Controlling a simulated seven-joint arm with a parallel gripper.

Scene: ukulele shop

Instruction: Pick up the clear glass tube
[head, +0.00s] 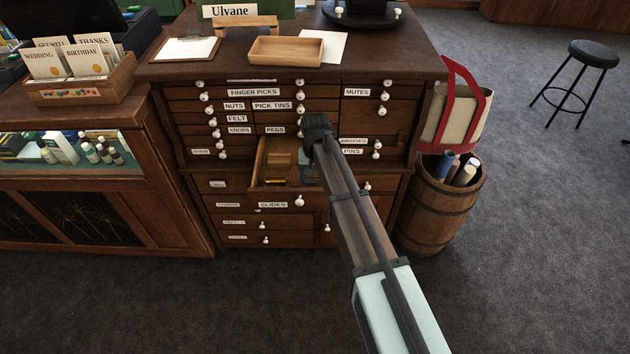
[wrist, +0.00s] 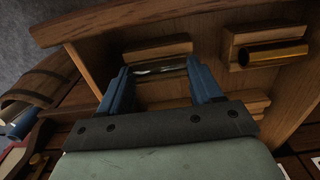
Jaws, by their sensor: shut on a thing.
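The clear glass tube (wrist: 160,69) shows in the wrist view as a shiny, see-through bar between the fingertips of my gripper (wrist: 158,74). The two blue fingers are shut on it, one at each side, above the wooden drawer floor. The open drawer (head: 285,205), labelled SLIDES, shows in the head view with my gripper (head: 308,172) over its right part. My arm hides much of that side, and the tube cannot be made out there.
A brass tube (wrist: 273,54) rests on a wooden block to the right of my gripper in the wrist view. Other wooden blocks (wrist: 158,48) stand in the drawer. Drawer walls surround the fingers. A barrel (head: 440,205) holding rolls stands right of the cabinet (head: 190,130).

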